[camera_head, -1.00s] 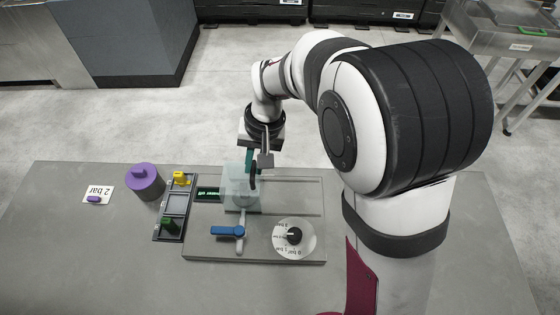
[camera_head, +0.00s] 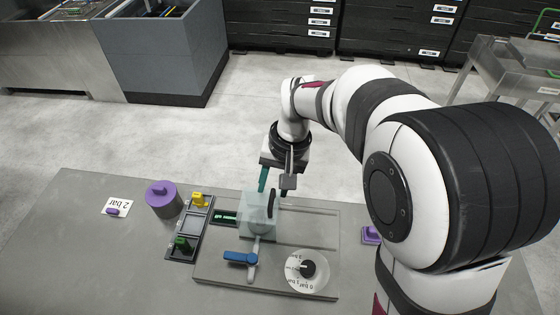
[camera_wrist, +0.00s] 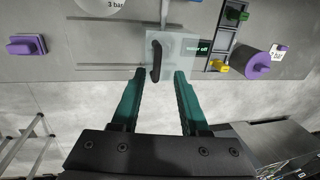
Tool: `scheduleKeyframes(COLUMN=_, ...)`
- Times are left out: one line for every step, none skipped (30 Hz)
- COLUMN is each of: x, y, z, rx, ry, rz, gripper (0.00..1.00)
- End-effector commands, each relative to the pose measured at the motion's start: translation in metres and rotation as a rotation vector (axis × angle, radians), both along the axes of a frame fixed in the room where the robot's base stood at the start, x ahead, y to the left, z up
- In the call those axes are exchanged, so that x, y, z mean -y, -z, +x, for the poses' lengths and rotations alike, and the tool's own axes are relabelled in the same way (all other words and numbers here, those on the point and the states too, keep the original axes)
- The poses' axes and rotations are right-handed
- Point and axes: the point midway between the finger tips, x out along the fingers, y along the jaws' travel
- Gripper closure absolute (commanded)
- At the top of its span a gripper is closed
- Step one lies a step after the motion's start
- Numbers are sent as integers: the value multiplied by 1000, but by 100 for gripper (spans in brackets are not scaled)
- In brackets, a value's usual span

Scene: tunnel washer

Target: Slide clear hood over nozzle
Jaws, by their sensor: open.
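The clear hood (camera_head: 257,222) is a see-through box on the grey panel, at the left end of the rails. Its black upright handle (camera_head: 271,204) also shows in the wrist view (camera_wrist: 156,62). A grey pipe (camera_head: 256,246) runs from the blue-levered valve up to the hood, and a pale rounded shape shows through the hood's wall. The nozzle's outline is too faint to tell exactly. My gripper (camera_wrist: 157,73) is open, with its teal fingers apart. The handle stands between and just beyond the fingertips, apart from both. In the head view the gripper is just above and behind the hood.
A blue lever (camera_head: 240,258) and a dial (camera_head: 307,270) sit on the panel's front. A lit display (camera_head: 224,218) is left of the hood. Farther left are a black tray (camera_head: 188,230) with yellow and green pieces and a purple-topped cylinder (camera_head: 163,198). The rails right of the hood are clear.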

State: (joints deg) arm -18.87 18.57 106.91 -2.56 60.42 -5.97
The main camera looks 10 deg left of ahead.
Motion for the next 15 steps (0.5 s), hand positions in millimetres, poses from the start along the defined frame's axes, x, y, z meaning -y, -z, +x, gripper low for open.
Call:
scheduleKeyframes(x=2, y=-15, z=2, rx=7, ry=1, rz=2, gripper=55)
scheduleKeyframes(x=4, y=-25, z=2, rx=8, ry=3, rz=3, gripper=55)
scheduleKeyframes(x=7, y=-38, z=2, rx=8, ry=3, rz=2, gripper=55)
scheduleKeyframes(x=9, y=-48, z=2, rx=8, ry=3, rz=3, gripper=55)
scheduleKeyframes(x=11, y=-57, z=2, rx=8, ry=3, rz=2, gripper=55)
scheduleKeyframes(x=13, y=-70, z=2, rx=7, ry=1, rz=2, gripper=55)
scheduleKeyframes(x=15, y=-79, z=1, rx=7, ry=2, rz=3, gripper=55)
scheduleKeyframes(x=17, y=-87, z=1, rx=7, ry=2, rz=2, gripper=55)
scheduleKeyframes(x=19, y=-96, z=1, rx=6, ry=2, rz=3, gripper=55)
scheduleKeyframes(x=20, y=-103, z=1, rx=5, ry=3, rz=2, gripper=55)
scheduleKeyframes(x=21, y=-108, z=1, rx=4, ry=3, rz=2, gripper=55)
scheduleKeyframes(x=22, y=-115, z=1, rx=5, ry=1, rz=2, gripper=55)
scheduleKeyframes(x=23, y=-118, z=1, rx=4, ry=1, rz=1, gripper=55)
scheduleKeyframes(x=24, y=-121, z=1, rx=3, ry=2, rz=1, gripper=55)
scheduleKeyframes(x=24, y=-125, z=1, rx=3, ry=2, rz=2, gripper=55)
